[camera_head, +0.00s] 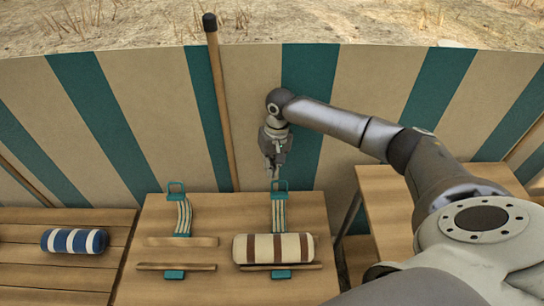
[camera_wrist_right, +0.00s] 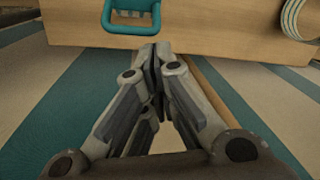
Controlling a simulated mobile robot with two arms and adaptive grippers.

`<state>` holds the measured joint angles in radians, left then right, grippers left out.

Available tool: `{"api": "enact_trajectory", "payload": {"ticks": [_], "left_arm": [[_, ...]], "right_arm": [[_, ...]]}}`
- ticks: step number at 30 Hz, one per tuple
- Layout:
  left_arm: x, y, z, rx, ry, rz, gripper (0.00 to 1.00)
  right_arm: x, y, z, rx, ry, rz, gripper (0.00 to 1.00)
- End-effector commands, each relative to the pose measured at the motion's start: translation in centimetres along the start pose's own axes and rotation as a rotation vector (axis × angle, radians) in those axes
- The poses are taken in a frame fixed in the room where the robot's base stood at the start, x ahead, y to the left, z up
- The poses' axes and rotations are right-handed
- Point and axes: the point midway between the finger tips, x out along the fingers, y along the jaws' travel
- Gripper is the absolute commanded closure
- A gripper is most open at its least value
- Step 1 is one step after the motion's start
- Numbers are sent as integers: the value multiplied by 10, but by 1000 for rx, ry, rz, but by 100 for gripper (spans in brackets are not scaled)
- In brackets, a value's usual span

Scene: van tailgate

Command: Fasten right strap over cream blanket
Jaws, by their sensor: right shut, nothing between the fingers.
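The cream blanket (camera_head: 258,248) is a roll with brown stripes, lying on the wooden tailgate board. The right strap (camera_head: 279,214) is striped and lies on the board behind the blanket. Its teal loop (camera_head: 279,185) is at the far edge and also shows in the wrist view (camera_wrist_right: 131,27). A teal piece (camera_head: 281,274) sits in front of the blanket. I see no strap clearly crossing the blanket. My right gripper (camera_head: 274,172) is shut and empty, just beyond the teal loop; its closed fingers show in the wrist view (camera_wrist_right: 156,58). My left gripper is out of view.
The left strap (camera_head: 183,218) has a teal loop and piece, with two wooden slats (camera_head: 180,241) and no roll. A blue-and-white roll (camera_head: 74,240) lies on the left bench. A striped cloth wall and a wooden pole (camera_head: 222,120) stand behind. Another wooden surface (camera_head: 385,200) is at right.

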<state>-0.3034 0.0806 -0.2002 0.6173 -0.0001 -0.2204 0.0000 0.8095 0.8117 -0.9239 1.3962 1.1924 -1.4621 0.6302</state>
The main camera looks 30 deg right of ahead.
Motion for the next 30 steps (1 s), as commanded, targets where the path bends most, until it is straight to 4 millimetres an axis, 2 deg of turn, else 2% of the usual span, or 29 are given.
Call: {"api": "enact_trajectory", "payload": {"ticks": [3, 7, 19, 30], "left_arm": [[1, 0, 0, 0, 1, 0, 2], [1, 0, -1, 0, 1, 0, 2], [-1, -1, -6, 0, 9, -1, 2], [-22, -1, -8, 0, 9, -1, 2]], "right_arm": [[12, 0, 0, -1, -1, 0, 100], [16, -1, 0, -2, 0, -1, 100], [15, -1, 0, -2, 3, 1, 100], [7, -2, 3, -9, 54, 19, 100]]}}
